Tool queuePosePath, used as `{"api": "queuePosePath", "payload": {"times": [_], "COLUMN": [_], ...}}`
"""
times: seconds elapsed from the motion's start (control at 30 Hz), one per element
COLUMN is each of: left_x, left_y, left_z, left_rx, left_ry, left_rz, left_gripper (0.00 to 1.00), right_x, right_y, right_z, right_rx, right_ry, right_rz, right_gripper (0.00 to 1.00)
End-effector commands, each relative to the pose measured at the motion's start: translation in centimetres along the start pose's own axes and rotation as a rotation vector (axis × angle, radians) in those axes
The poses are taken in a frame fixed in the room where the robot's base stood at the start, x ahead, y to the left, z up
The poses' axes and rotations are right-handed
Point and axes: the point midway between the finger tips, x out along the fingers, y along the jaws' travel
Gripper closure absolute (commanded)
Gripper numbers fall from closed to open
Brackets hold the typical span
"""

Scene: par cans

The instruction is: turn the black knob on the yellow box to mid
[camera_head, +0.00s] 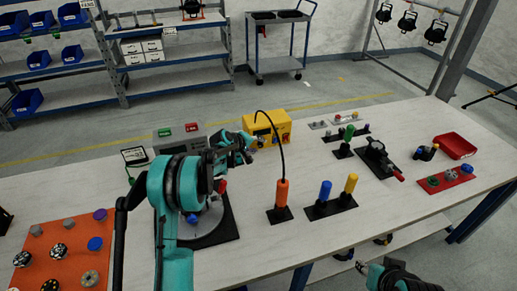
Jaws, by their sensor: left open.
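The yellow box (282,124) stands at the back middle of the table, with dark details on its front and top. My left gripper (251,143) is open at the lower left of the box's front face. It covers part of that face, and the black knob cannot be made out clearly behind or beside the fingers. I cannot tell whether the fingers touch the knob, nor where the knob points. My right gripper (368,268) is low at the bottom right, off the table's front edge and far from the box; its fingers are too small and dark to judge.
A black cable arcs from near the box to an orange cylinder (283,194). A grey box (180,139) with red and green buttons stands left of my gripper. Blue and yellow posts, a red tray (455,145) and an orange board (65,250) also occupy the table.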

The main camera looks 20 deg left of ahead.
Motion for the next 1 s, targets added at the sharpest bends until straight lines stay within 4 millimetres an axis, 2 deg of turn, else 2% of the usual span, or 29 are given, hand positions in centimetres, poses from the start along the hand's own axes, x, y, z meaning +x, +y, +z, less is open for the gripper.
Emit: {"api": "queuePosePath", "payload": {"times": [0.1,0.37,0.5,0.53,1.0], "left_x": [0.73,0.77,0.76,0.76,0.66], "left_y": [-0.02,0.05,0.05,0.05,0.43], "left_z": [0.01,-0.02,-0.02,-0.02,0.00], "left_rx": [0.000,0.000,0.000,0.000,0.031], "left_ry": [0.000,0.000,0.000,0.000,0.003], "left_rz": [0.000,0.000,0.000,0.000,-0.062], "left_gripper": [0.58,0.58,0.95,1.00,1.00], "right_x": [0.27,0.22,0.22,0.22,-0.61], "right_y": [0.00,0.00,0.00,0.00,0.00], "right_z": [0.19,0.14,0.15,0.15,-0.44], "right_rx": [0.000,0.000,0.000,0.000,0.000], "right_ry": [0.000,0.000,0.000,0.000,0.000], "right_rz": [0.000,0.000,0.000,0.000,0.000], "right_gripper": [0.60,0.60,0.60,0.60,0.60]}}
